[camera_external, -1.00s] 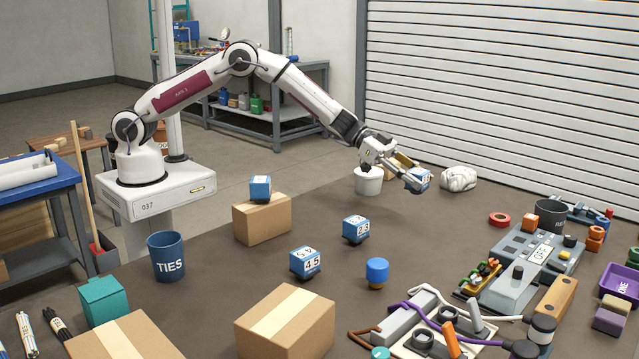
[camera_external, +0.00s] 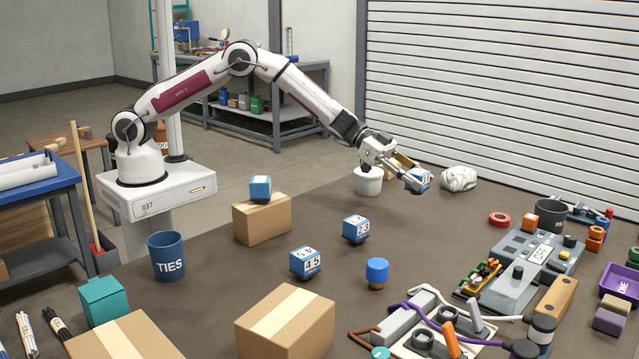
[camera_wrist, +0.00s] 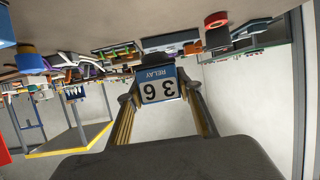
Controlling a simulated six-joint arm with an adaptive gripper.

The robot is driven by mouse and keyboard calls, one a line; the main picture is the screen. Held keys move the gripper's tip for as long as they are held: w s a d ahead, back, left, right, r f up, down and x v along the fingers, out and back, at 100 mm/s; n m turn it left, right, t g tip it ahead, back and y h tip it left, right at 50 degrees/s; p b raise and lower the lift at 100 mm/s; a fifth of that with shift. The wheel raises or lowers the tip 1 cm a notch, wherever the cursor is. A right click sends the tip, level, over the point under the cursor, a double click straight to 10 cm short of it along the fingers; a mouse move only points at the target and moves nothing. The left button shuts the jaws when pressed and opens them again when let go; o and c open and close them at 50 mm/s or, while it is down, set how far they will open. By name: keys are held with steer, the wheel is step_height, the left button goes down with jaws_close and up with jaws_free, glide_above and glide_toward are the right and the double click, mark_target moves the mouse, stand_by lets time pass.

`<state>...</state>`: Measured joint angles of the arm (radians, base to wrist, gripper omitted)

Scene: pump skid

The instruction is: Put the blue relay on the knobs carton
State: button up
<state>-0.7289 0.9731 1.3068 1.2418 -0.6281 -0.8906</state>
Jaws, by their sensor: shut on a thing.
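My gripper (camera_external: 413,181) is shut on a blue relay (camera_external: 422,180) and holds it up at the back of the table, beside the white pot. Another blue block (camera_external: 260,188) rests on a brown carton (camera_external: 262,222). A larger carton (camera_external: 287,325) stands at the front. No carton shows a readable knobs label.
A blue TIES cup (camera_external: 168,257) stands at the left. A white pot (camera_external: 368,181) and a crumpled white cloth (camera_external: 459,179) flank the gripper. A blue cylinder (camera_external: 377,272) stands mid-table. Panels, cables and parts crowd the right. Table ahead of the gripper is clear.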

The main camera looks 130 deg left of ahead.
steer(key=w+d+r+m+h, duration=0.15)
steer(key=w+d, duration=0.25)
steer(key=d, duration=0.5)
steer(key=w+d+r+m+h, duration=0.15)
steer(key=w+d, duration=0.25)
steer(key=d, duration=0.6)
steer(key=w+d+r+m+h, duration=0.1)
steer(key=w+d+r, duration=0.2)
steer(key=d, duration=0.6)
steer(key=d+r+h, duration=0.1)
steer(key=d+r, duration=0.1)
steer(key=d, duration=1.2)
steer(key=d+r+m+h, duration=0.1)
steer(key=d+r, duration=0.1)
steer(key=d, duration=1.3)
steer(key=shift+w+d+r+g, duration=0.2)
steer(key=shift+w+g, duration=0.1)
steer(key=shift+g, duration=0.1)
steer(key=shift+f, duration=3.15)
